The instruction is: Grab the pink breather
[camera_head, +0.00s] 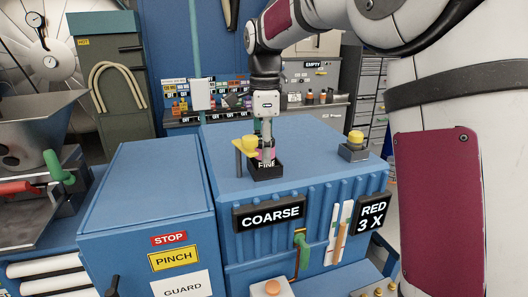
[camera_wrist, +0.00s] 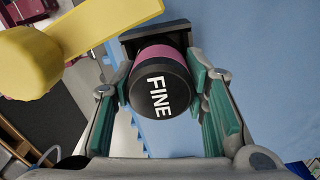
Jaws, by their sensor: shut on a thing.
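The pink breather (camera_wrist: 161,91) has a black round cap lettered FINE and a pink band, seen close up in the wrist view. It stands in a small black holder (camera_head: 265,173) on top of the blue cabinet in the head view, where only a bit of its pink side (camera_head: 267,154) shows. My gripper (camera_head: 264,148) points down over the holder. In the wrist view its green-padded fingers (camera_wrist: 163,100) are on both sides of the breather and closed on it. The breather's lower part is hidden.
A yellow-topped part (camera_head: 246,145) on a post stands just left of the holder and looms at upper left in the wrist view. Another yellow-capped piece (camera_head: 355,139) sits in a dark holder to the right. The blue cabinet top (camera_head: 310,150) between them is clear.

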